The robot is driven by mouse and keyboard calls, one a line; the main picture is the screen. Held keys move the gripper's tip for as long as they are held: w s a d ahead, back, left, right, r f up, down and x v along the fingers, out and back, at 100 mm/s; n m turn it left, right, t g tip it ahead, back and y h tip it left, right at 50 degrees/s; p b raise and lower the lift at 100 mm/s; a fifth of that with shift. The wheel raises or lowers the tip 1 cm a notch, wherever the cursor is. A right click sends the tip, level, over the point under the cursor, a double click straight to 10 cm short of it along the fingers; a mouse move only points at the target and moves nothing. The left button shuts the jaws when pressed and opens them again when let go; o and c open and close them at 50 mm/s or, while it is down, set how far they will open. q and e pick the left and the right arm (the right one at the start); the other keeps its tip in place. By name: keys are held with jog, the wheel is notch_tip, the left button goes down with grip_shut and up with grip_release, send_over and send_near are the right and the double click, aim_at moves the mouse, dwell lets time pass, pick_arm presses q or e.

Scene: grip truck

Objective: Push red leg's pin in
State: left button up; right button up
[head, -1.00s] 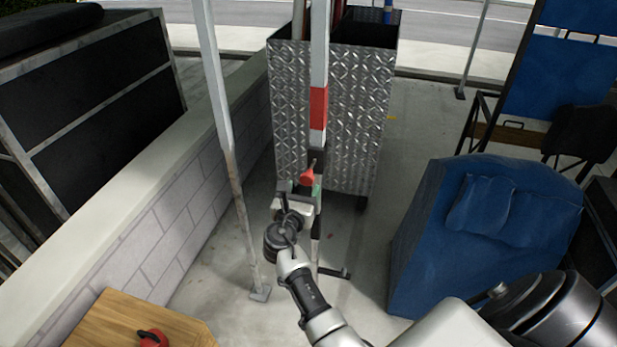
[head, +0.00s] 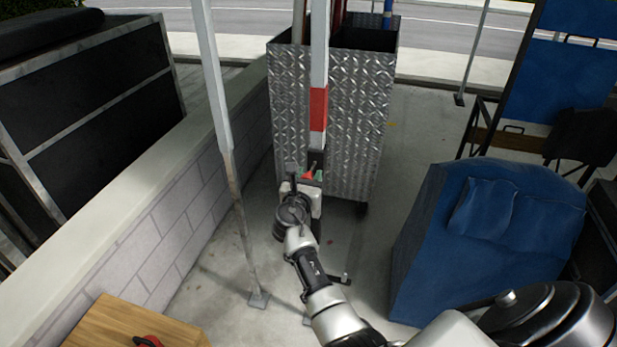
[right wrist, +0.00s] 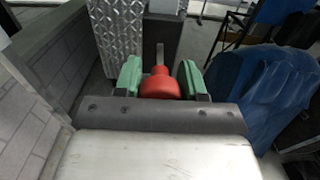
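The red leg is the upright grey post with a red band (head: 318,108), standing in front of the metal-plated cart. Its red pin knob (head: 308,175) is low on the post, at a dark collar, partly hidden by my right gripper (head: 311,177). In the right wrist view the red knob (right wrist: 161,84) sits between the green fingers of the right gripper (right wrist: 160,76), close to its dark palm. A grey stem sticks out beyond the knob, towards the dark post. The fingers are apart, one on each side of the knob; whether they press on it is unclear. My left gripper is not in view.
A tall cart with diamond-plate sides (head: 345,120) stands behind the post. A thin rusty-bottomed pole (head: 238,200) and a block wall (head: 160,225) are on the left. A blue padded object (head: 480,235) is on the right. A wooden top (head: 120,325) is at lower left.

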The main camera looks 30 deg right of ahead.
aim_at(315, 162)
grip_shut()
jog(key=b+x, duration=0.1)
jog(key=x, duration=0.3)
jog(key=shift+w+d, duration=0.25)
jog(key=shift+d, duration=0.05)
jog(key=shift+r, duration=0.1)
jog(key=shift+o, duration=1.7)
grip_release()
jog(key=o, duration=0.4)
jog(key=shift+w+d, duration=0.1)
jog(key=v, duration=1.1)
jog(key=shift+b, duration=0.45)
jog(key=shift+d, duration=0.1)
